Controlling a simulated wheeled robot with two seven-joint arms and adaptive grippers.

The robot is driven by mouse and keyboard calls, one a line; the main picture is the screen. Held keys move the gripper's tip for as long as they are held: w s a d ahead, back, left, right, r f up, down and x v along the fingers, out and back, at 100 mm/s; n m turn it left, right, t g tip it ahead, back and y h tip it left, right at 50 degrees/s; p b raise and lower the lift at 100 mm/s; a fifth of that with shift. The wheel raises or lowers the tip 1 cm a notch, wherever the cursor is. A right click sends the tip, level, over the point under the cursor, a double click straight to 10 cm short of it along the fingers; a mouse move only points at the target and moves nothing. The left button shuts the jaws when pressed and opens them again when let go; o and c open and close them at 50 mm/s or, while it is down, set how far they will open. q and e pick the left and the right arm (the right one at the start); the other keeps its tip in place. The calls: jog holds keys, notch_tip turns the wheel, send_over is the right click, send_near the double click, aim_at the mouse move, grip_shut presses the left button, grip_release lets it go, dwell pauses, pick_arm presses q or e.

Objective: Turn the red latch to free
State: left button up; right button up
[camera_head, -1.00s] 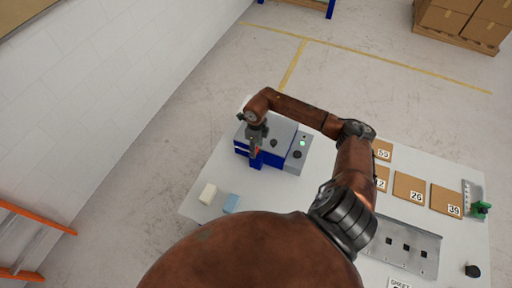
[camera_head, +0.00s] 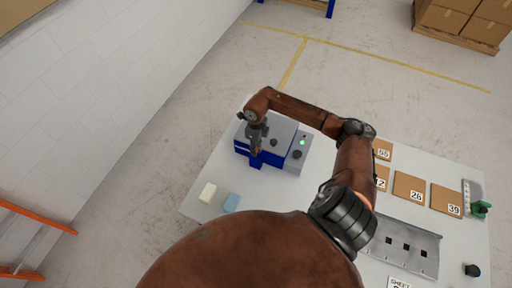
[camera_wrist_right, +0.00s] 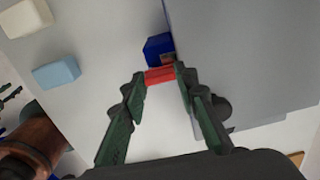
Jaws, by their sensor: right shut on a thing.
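The red latch (camera_wrist_right: 159,76) shows in the right wrist view, at the front of the blue and grey machine (camera_head: 262,158). My right gripper (camera_wrist_right: 161,80) is shut on it, with one dark green finger on each side of the red bar. In the head view my right gripper (camera_head: 256,150) points down at the machine's front face and mostly hides the latch. A blue block (camera_wrist_right: 160,47) sits just beyond the latch in the wrist view. My left gripper does not show.
A green light (camera_head: 302,140) glows on the grey control box. Numbered brown squares (camera_head: 409,187) and a metal plate (camera_head: 400,243) lie to the right.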

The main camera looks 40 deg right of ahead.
jog(key=shift+m, duration=0.6)
jog(key=shift+m+b, duration=0.55)
jog(key=shift+m, duration=0.65)
jog(key=m+b, duration=0.1)
jog(key=m, duration=0.4)
jog(key=shift+s, duration=0.2)
jog(key=m, duration=0.4)
jog(key=shift+s+m+b, duration=0.15)
jog(key=shift+m+b, duration=0.15)
jog(key=shift+m, duration=0.1)
jog(key=m, duration=0.4)
jog(key=shift+a, duration=0.15)
jog(key=shift+m, duration=0.4)
jog(key=o, duration=1.2)
jog(key=shift+c, duration=0.2)
